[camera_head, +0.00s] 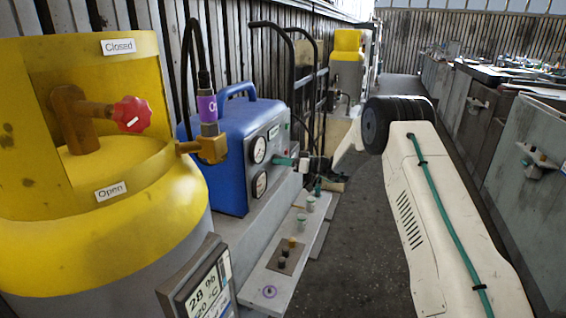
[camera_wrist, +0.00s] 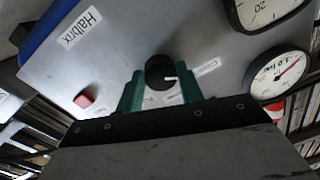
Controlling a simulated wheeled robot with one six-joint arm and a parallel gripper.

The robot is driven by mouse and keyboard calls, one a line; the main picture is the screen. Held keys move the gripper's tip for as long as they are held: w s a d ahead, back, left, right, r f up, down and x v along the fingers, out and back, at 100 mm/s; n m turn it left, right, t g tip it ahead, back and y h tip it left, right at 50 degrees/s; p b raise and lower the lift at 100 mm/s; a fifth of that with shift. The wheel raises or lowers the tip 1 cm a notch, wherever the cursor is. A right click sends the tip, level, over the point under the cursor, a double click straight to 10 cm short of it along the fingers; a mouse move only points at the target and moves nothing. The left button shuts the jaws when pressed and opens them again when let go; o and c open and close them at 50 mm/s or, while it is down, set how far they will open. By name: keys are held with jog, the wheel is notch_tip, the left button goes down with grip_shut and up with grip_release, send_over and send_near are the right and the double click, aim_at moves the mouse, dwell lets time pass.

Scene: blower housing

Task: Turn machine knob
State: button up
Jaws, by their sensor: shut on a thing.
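The machine is a blue box (camera_head: 235,145) with a grey front panel, left of centre in the head view. In the wrist view the panel (camera_wrist: 120,50) fills the upper part. A round black knob (camera_wrist: 158,71) with a white mark pointing right sits on the panel, beside a small white label (camera_wrist: 207,67). My gripper (camera_wrist: 161,80) has its green fingers on either side of the knob, shut on it. In the head view my gripper (camera_head: 286,162) reaches the panel from the right, and the knob is hidden there.
Two round gauges, one upper (camera_head: 259,149) and one lower (camera_head: 260,185), sit close by the fingers. A red button (camera_wrist: 84,100) is on the panel. A yellow tank (camera_head: 110,225) with a red valve (camera_head: 132,114) stands at left. A hand truck (camera_head: 305,80) is behind.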

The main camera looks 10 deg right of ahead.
jog(key=m+t, duration=0.1)
jog(key=m, duration=2.4)
jog(key=shift+s+t+h, duration=0.1)
jog(key=shift+t+h, duration=0.2)
jog(key=shift+t, duration=0.1)
jog(key=o, duration=1)
jog(key=shift+d, duration=0.15)
jog(key=v, duration=0.7)
jog(key=shift+s, duration=0.25)
